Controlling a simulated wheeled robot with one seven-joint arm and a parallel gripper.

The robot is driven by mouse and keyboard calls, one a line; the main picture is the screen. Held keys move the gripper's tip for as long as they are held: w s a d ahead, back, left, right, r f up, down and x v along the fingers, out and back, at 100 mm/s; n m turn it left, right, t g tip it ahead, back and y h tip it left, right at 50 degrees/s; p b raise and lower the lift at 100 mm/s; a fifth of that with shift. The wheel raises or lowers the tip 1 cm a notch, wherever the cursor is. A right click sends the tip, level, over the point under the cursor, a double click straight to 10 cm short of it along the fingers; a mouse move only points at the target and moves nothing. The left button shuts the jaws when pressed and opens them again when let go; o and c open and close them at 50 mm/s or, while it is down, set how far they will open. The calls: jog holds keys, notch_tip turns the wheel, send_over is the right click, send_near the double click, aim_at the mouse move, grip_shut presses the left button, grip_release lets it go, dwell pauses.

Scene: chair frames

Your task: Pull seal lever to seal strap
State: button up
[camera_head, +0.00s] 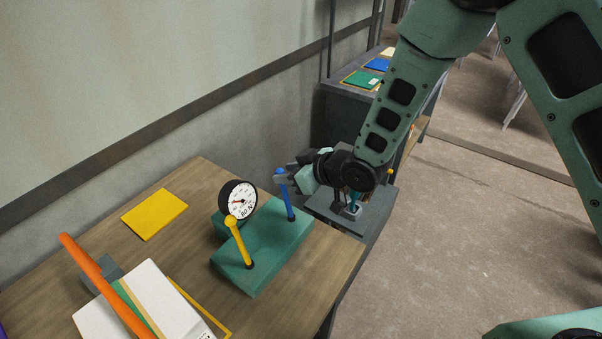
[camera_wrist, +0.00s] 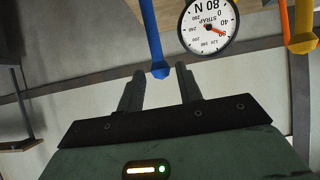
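A green block (camera_head: 262,262) on the wooden table carries a blue lever (camera_head: 288,198), a yellow lever (camera_head: 238,240) and a round dial (camera_head: 238,200) marked STRAP and 80 N. Which lever is the seal lever is not labelled in view. My gripper (camera_head: 280,179) is at the top of the blue lever. In the wrist view, the blue lever (camera_wrist: 151,32) reaches down so its knob lies between the spread fingertips of my gripper (camera_wrist: 160,70), with a visible gap on each side. The dial (camera_wrist: 208,26) and the yellow lever (camera_wrist: 303,40) show to the right.
On the table (camera_head: 320,262) lie a yellow pad (camera_head: 154,214), an orange bar (camera_head: 103,285) and white panels (camera_head: 150,302). A grey stand (camera_head: 372,222) is beyond the right edge, under my arm. A wall (camera_head: 130,90) runs behind.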

jog(key=shift+x, duration=0.8)
jog(key=shift+d, duration=0.1)
jog(key=c, duration=0.5)
jog(key=shift+s+d+b, duration=0.3)
jog(key=shift+s+d, duration=0.7)
jog(key=shift+d, duration=0.2)
jog(key=shift+s+d+b, duration=0.25)
jog(key=shift+s+d, duration=0.7)
jog(key=shift+d, duration=0.3)
jog(key=shift+c, duration=0.2)
